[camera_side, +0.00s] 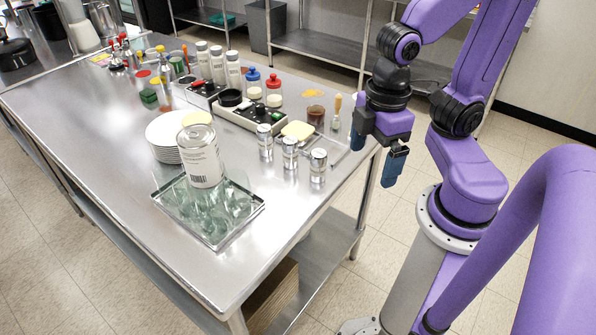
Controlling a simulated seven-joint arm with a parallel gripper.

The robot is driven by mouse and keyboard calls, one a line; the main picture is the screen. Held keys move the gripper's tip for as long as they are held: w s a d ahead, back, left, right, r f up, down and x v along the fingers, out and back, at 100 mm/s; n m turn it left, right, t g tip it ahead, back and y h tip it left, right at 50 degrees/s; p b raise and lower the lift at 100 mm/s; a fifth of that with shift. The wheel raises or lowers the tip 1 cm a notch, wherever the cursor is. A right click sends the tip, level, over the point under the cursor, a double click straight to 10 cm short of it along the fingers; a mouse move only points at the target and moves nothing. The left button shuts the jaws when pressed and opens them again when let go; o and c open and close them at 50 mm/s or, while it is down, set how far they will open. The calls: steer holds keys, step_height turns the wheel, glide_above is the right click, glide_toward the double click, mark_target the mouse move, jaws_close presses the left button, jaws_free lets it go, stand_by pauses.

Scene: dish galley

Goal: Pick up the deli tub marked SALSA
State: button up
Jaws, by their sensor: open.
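A large clear tub (203,160) with a pale lid and a white barcoded label stands upright at the middle of the steel counter, at or on the back of a tray of glasses. I cannot read SALSA on it, nor tell what it rests on. A small tub with brown contents (316,114) stands at the counter's far right; no marking on it is legible. My gripper (376,152) is open and empty, pointing down by the counter's right edge, well to the right of the large tub.
The tray (212,243) holds several greenish glasses near the front edge. A stack of white plates (164,152) is left of the large tub. The counter's left front (90,135) is clear.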

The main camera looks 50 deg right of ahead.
steer(key=shift+s+f+n, duration=0.15)
steer(key=shift+s+n, duration=0.25)
steer(key=shift+s, duration=0.15)
steer(key=shift+c, duration=0.8)
